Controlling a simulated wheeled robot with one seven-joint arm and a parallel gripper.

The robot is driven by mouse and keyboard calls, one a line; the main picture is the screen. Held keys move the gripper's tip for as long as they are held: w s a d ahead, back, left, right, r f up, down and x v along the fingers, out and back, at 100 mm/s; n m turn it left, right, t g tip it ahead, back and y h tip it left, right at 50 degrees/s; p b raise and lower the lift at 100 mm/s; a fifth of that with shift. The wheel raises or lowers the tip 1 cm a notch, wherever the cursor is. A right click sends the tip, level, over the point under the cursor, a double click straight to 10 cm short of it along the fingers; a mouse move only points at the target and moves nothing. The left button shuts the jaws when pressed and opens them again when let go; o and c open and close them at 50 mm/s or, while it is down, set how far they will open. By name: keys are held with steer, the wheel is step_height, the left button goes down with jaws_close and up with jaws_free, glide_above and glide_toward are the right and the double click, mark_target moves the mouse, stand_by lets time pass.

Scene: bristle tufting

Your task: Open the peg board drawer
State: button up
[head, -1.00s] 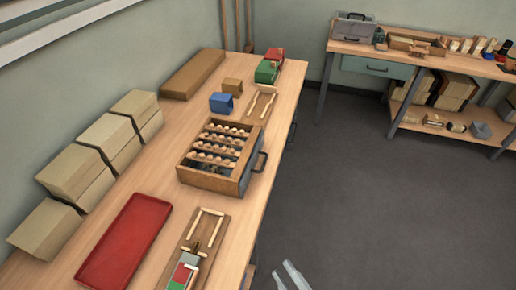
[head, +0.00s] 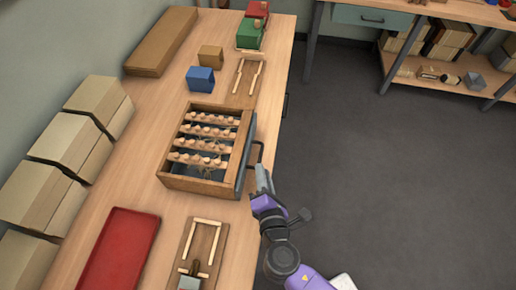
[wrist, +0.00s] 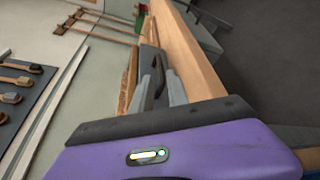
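The peg board (head: 172,181) is a wooden box on the bench with rows of pale pegs on top. Its grey drawer front (head: 246,160) faces right and sits close against the box. A dark bar handle (head: 260,150) stands out from that front. My gripper (head: 262,172) is at the near end of the handle, beyond the bench edge. In the wrist view the fingers of my gripper (wrist: 162,88) are apart, with the dark handle (wrist: 158,72) showing between or just ahead of them. Whether they touch it, I cannot tell.
A red tray (head: 118,250) and a wooden jig (head: 205,235) lie nearer on the bench (head: 150,205). Blue (head: 200,79) and brown (head: 210,56) blocks stand beyond the board. Stacked cartons (head: 70,140) line the wall. The floor (head: 390,170) to the right is clear.

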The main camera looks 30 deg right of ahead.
mark_target(260, 155)
steer(key=shift+d, duration=0.15)
steer(key=shift+w+d, duration=0.1)
steer(key=shift+w, duration=0.1)
steer(key=p+x, duration=0.1)
steer(key=x, duration=0.6)
steer(key=shift+w, duration=0.1)
jaws_close()
stand_by(1.1)
